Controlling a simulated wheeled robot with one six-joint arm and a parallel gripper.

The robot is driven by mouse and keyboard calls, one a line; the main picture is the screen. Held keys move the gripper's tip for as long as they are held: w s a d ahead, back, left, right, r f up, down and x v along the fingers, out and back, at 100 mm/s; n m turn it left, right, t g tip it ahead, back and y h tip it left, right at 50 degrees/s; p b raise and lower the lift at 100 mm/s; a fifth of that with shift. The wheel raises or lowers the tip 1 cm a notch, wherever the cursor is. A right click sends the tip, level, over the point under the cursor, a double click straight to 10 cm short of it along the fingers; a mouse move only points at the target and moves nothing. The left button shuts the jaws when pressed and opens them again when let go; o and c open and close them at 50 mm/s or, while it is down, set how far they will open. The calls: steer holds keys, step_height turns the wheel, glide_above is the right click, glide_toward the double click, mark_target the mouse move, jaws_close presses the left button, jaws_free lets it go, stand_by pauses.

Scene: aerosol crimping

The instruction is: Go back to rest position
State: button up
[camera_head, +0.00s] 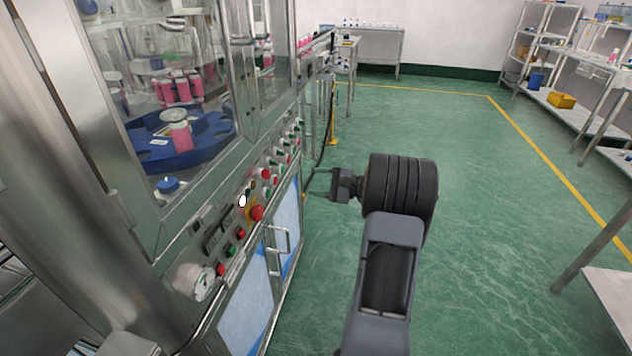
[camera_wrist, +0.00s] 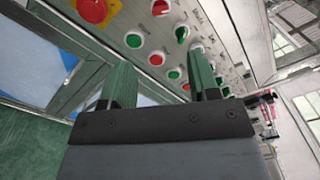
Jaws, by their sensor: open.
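My gripper (camera_head: 312,185) is at the end of my raised arm in the middle of the head view, pointing left toward the machine's control panel (camera_head: 228,235). In the wrist view, my gripper's two fingers (camera_wrist: 160,82) are spread apart with nothing between them. Behind them is the panel with red and green buttons and a large red emergency button (camera_wrist: 93,10). A gap shows between the gripper and the panel in the head view; whether the fingertips touch anything is hard to tell.
The steel crimping machine with glass doors fills the left, with pink bottles (camera_head: 180,136) on a blue turntable (camera_head: 200,150) inside. A door handle (camera_head: 277,240) juts out below the panel. Green floor (camera_head: 470,200) is open to the right. Shelves (camera_head: 575,110) stand at far right.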

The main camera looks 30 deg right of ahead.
stand_by(0.3)
step_height(320, 180, down, 6)
steer(key=s+a+g+h, duration=0.1)
steer(key=s+a+g, duration=0.1)
steer(key=s+g, duration=0.15)
steer(key=s+a+r+n+g+h+p, duration=0.3)
steer(key=s+a+n+g+h+p, duration=0.25)
steer(key=s+a+g, duration=0.3)
steer(key=s+a+r+n+t+h+p, duration=0.1)
steer(key=s+a+r+n+h+p, duration=0.1)
steer(key=a+r+n+p, duration=0.3)
steer(key=s+a+r+n+t+h+p, duration=0.1)
steer(key=s+a+r+n+h+p, duration=0.2)
steer(key=r, duration=1)
steer(key=s+a+n+p, duration=0.2)
steer(key=a+p, duration=0.1)
steer(key=shift+s+a+r+h, duration=0.15)
steer(key=shift+s+a+h, duration=0.05)
steer(key=shift+a+h, duration=0.15)
